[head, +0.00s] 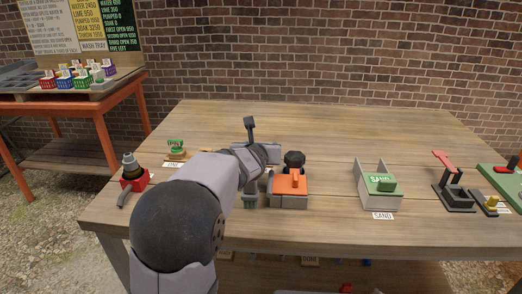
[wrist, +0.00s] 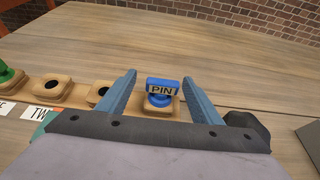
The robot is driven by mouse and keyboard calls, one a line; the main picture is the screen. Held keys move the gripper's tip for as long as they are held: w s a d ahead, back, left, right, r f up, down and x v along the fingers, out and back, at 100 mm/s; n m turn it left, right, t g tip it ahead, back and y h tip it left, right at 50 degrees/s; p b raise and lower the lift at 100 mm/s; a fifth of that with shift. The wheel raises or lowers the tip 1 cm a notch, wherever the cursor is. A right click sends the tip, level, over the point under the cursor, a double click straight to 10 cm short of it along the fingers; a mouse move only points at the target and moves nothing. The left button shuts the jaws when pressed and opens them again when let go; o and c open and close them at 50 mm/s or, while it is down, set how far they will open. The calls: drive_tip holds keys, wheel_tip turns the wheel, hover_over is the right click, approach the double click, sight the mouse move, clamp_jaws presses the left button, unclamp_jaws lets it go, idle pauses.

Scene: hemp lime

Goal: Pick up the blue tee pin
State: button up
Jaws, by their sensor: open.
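The blue tee pin (wrist: 162,86) has a crossbar top with a "PIN" label. It stands upright in a wooden block (wrist: 160,108) in the wrist view. My gripper (wrist: 160,82) is open, with one blue-grey finger on each side of the pin in the picture. I cannot tell whether the fingers touch it. In the head view my arm hides the pin and most of the gripper. A green pin (head: 176,146) stands in another wooden block to the left, and part of it shows at the left of the wrist view (wrist: 8,74).
Two wooden blocks with empty holes (wrist: 52,88) sit left of the blue pin. An orange device with a black knob (head: 290,186) stands just right of my gripper. A green-topped sand box (head: 380,185) is farther right. The back of the wooden table (head: 330,120) is clear.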

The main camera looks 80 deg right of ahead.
drive_tip(key=shift+s+p+x, duration=0.2)
drive_tip(key=shift+p+x, duration=0.25)
drive_tip(key=shift+x, duration=1.7)
drive_tip(key=shift+r, duration=0.1)
drive_tip(key=c, duration=1.1)
